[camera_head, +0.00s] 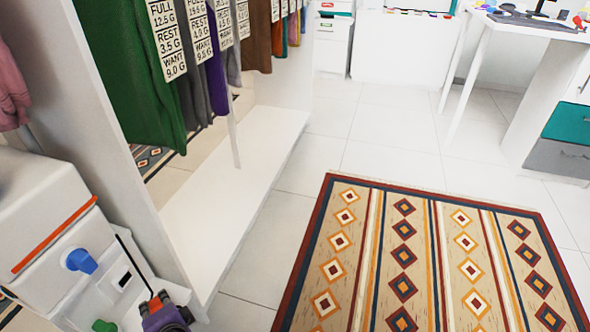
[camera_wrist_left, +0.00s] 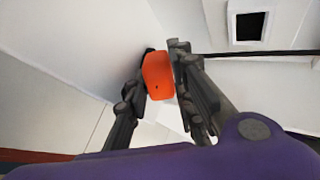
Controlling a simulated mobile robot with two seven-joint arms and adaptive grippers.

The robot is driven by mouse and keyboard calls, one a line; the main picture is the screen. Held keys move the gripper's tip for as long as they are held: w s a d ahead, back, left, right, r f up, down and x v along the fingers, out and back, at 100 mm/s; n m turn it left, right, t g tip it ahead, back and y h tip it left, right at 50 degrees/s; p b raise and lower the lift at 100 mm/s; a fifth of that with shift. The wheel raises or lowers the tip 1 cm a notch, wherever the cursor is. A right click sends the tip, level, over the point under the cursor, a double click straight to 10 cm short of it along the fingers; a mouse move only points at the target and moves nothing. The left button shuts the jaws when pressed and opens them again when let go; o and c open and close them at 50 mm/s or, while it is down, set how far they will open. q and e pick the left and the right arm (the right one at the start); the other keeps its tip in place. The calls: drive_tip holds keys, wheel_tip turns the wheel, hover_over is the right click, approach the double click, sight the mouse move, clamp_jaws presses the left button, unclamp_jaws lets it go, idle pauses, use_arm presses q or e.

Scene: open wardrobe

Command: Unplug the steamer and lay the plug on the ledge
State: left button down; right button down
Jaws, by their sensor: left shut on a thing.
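My left gripper (camera_head: 158,302) is low at the left in the head view, beside the white unit's lower front. It is shut on an orange plug (camera_wrist_left: 158,76), which sits between the two dark fingertips (camera_wrist_left: 160,72) in the left wrist view. The plug is apart from a dark square opening (camera_wrist_left: 248,27) in a white face, which also shows in the head view (camera_head: 125,280). A thin black cord (camera_wrist_left: 265,53) runs below the opening. I cannot tell which white surface is the ledge, or whether the plug touches one. My right gripper is not in view.
The white unit (camera_head: 50,220) has a blue knob (camera_head: 81,261), an orange stripe and a green part (camera_head: 104,325). The open wardrobe (camera_head: 235,200) holds hanging clothes with tags (camera_head: 166,38). A patterned rug (camera_head: 430,260) lies on the clear tiled floor. A white desk (camera_head: 520,30) stands far right.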

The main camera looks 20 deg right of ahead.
use_arm(q)
drive_tip(key=c, duration=1.4)
unclamp_jaws()
drive_tip(key=shift+o, duration=0.5)
drive_tip(key=shift+o, duration=1)
drive_tip(key=shift+f, duration=0.1)
